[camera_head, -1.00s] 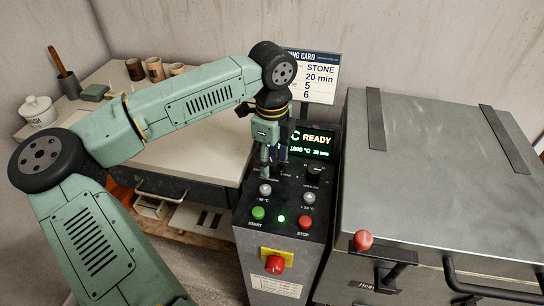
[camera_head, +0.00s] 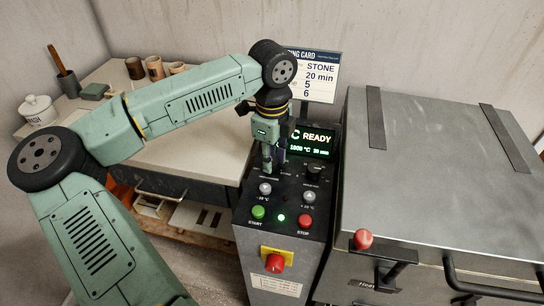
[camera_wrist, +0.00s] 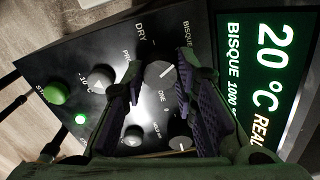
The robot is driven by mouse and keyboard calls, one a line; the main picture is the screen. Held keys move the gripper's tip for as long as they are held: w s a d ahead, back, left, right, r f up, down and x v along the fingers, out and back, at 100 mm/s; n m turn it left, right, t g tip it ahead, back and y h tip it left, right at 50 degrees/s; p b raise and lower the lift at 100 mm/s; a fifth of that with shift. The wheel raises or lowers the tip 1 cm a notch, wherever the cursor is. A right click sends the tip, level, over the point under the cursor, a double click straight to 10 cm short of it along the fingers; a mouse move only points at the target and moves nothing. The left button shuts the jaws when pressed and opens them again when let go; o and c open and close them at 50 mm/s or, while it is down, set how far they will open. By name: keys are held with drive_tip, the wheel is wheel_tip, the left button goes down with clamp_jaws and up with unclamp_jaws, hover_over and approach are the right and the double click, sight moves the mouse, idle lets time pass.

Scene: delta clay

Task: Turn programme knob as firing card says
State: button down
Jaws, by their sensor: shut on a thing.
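The programme knob (camera_wrist: 160,74), round and dark with a white pointer line, shows in the wrist view between my fingertips. Its line slants up and right, toward the BISQUE label. DRY is printed to its left. My gripper (camera_wrist: 158,82) is shut on the knob; it also shows in the head view (camera_head: 273,168), pointing down at the control panel (camera_head: 283,222). The display (camera_wrist: 262,80) reads 20 °C and BISQUE 1000 °C in the wrist view. The firing card (camera_head: 322,83) reads STONE, 20 min, 5, 6; my arm hides its left part.
A second knob (camera_head: 314,172) sits right of my gripper. Grey buttons, a green start button (camera_head: 258,213), a red stop button (camera_head: 305,221) and a red switch (camera_head: 275,263) are lower. The kiln (camera_head: 440,180) stands right, the table (camera_head: 190,158) left.

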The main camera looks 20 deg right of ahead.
drive_tip(key=shift+f+m+b, duration=0.1)
drive_tip(key=shift+m+b, duration=0.2)
drive_tip(key=shift+b, duration=0.05)
drive_tip(key=shift+f+m+b, duration=0.1)
drive_tip(key=shift+m+b, duration=0.5)
drive_tip(key=shift+b, duration=0.15)
drive_tip(key=shift+m+b, duration=1.2)
drive_tip(key=shift+b, duration=0.05)
drive_tip(key=m+b, duration=0.2)
drive_tip(key=m, duration=0.1)
drive_tip(key=shift+m, duration=0.3)
drive_tip(key=m+b, duration=0.1)
drive_tip(key=m, duration=0.2)
drive_tip(key=shift+m+b, duration=0.4)
drive_tip(key=m, duration=0.4)
drive_tip(key=m+b, duration=0.1)
drive_tip(key=m, duration=0.1)
drive_tip(key=shift+r, duration=0.25)
drive_tip(key=m, duration=0.6)
drive_tip(key=shift+m, duration=0.3)
